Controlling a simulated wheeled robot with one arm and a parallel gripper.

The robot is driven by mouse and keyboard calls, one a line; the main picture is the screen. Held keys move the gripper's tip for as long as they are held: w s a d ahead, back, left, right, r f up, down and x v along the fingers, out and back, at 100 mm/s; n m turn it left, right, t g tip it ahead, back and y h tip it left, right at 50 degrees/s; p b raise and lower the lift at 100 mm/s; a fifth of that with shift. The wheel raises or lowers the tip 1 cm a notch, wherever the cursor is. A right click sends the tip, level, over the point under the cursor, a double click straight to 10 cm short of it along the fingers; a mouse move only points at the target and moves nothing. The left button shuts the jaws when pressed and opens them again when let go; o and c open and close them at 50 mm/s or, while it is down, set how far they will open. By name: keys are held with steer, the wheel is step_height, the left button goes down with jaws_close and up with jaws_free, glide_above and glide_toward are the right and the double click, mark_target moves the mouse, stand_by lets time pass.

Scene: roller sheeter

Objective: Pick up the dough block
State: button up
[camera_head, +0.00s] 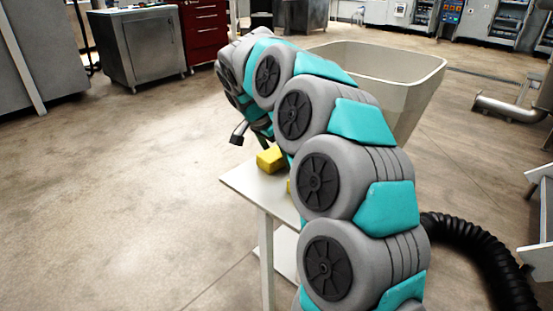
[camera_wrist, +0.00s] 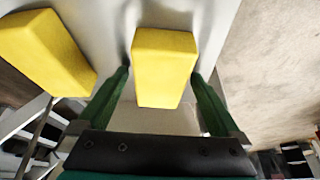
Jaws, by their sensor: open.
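Two yellow dough blocks are in view. In the wrist view one block (camera_wrist: 165,65) lies between the two dark green fingers of my gripper (camera_wrist: 162,76), with a gap on each side. The other block (camera_wrist: 45,52) lies to the left, outside the fingers. In the head view one block (camera_head: 270,159) sits near the far edge of a small pale table (camera_head: 240,181). Only a sliver of another (camera_head: 289,186) shows beside my arm. My gripper is open and holds nothing. In the head view my arm mostly hides it.
A large pale hopper (camera_head: 425,85) stands just behind and right of my arm. A black ribbed hose (camera_head: 480,250) runs along the floor at right. A steel cabinet (camera_head: 142,48) and red drawers (camera_head: 204,30) stand at the back. The floor at left is clear.

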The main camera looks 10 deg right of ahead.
steer(key=shift+f, duration=0.15)
jaws_close()
stand_by(0.9)
